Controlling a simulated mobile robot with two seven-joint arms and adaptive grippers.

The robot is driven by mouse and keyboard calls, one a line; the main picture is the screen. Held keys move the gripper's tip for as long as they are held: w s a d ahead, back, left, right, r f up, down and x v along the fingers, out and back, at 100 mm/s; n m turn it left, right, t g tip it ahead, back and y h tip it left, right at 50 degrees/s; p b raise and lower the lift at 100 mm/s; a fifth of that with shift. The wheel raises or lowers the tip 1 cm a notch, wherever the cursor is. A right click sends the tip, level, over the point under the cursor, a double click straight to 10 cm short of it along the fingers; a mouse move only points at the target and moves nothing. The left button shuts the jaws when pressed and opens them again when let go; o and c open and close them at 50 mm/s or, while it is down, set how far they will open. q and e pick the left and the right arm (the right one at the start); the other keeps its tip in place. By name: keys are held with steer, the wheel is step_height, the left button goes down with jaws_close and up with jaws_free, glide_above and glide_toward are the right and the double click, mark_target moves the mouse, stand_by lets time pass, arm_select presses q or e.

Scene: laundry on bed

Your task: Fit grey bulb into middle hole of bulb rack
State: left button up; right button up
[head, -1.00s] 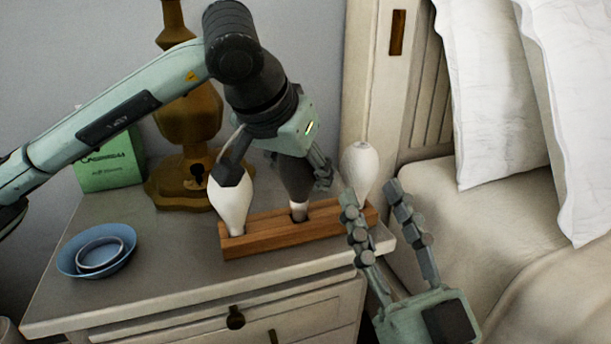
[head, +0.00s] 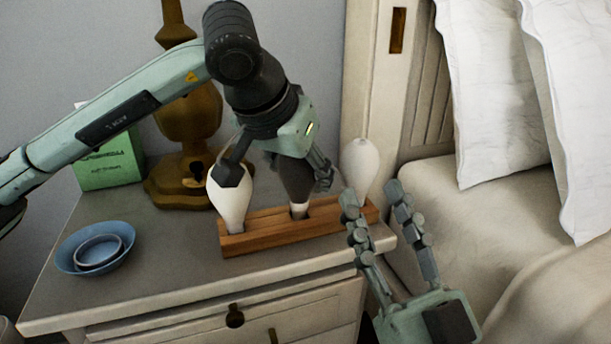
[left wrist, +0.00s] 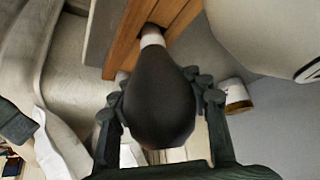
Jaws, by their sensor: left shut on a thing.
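The grey bulb (head: 297,180) is dark with a white neck and stands at the middle hole of the wooden bulb rack (head: 262,238). Its neck end meets the hole; how deep it sits I cannot tell. My left gripper (head: 285,181) is shut on the grey bulb from above. In the left wrist view the bulb (left wrist: 160,105) sits between the fingers, its neck pointing to the rack's hole (left wrist: 160,22). White bulbs stand in the left hole (head: 231,205) and at the right end (head: 360,165). My right gripper (head: 374,194) is open and empty, in front of the rack's right end.
The rack stands on a grey-topped nightstand (head: 165,275). Blue nested bowls (head: 97,250) are at its left, with a brass lamp (head: 187,120) and a green box (head: 110,165) behind. The bed (head: 490,215) is at the right.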

arm_select(q)
steer(key=shift+f+b, duration=0.55)
stand_by(0.4)
steer(key=o, duration=1.3)
